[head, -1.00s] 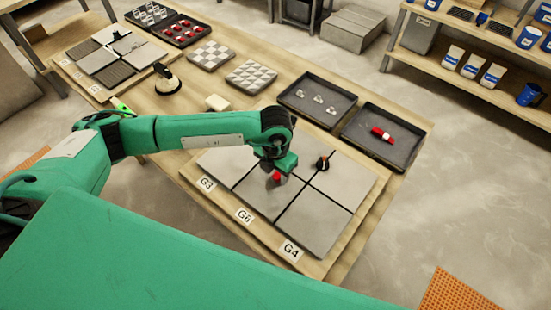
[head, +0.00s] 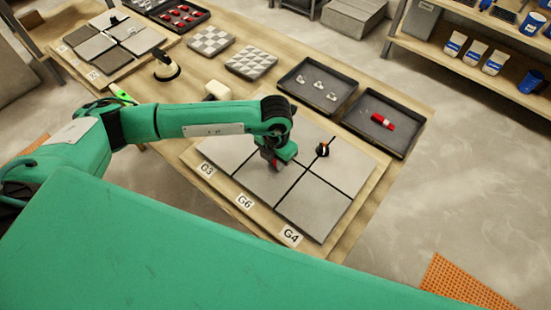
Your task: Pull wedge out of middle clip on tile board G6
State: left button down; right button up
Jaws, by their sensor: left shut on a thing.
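The tile board (head: 345,222) labelled G3, G6 and G4 carries grey tiles with dark joints between them. The G6 label (head: 244,201) is at the middle of its near edge. My left gripper (head: 277,166) comes in from the left, points down over the middle of the board, and is shut on a red wedge. Only a little red shows at its fingers. The middle clip is hidden by the gripper, so I cannot tell how the wedge sits in it. A small black and orange item (head: 322,149) stands on a joint farther back. My right gripper is not in view.
Behind the board are a dark tray (head: 297,91) with several pale clips and another (head: 385,141) with a red tool. A pale block (head: 217,90), checkered tiles (head: 251,62) and a black-handled tool (head: 166,66) lie on the table.

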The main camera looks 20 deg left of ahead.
aim_at(263, 180)
pick_arm(q)
jog(key=shift+s+a, duration=0.1)
jog(key=shift+s, duration=0.15)
dwell(0.5)
jog(key=shift+s+a, duration=0.15)
jog(key=shift+s, duration=0.15)
jog(key=shift+s, duration=0.15)
jog(key=shift+s+a+r, duration=0.1)
jog(key=shift+s+a, duration=0.15)
jog(key=shift+s, duration=0.4)
jog(key=shift+s+a+f, duration=0.1)
jog(key=shift+s+a, duration=0.15)
jog(key=shift+s, duration=0.4)
jog(key=shift+s+a+r, duration=0.1)
jog(key=shift+s+a, duration=0.15)
jog(key=shift+s, duration=0.4)
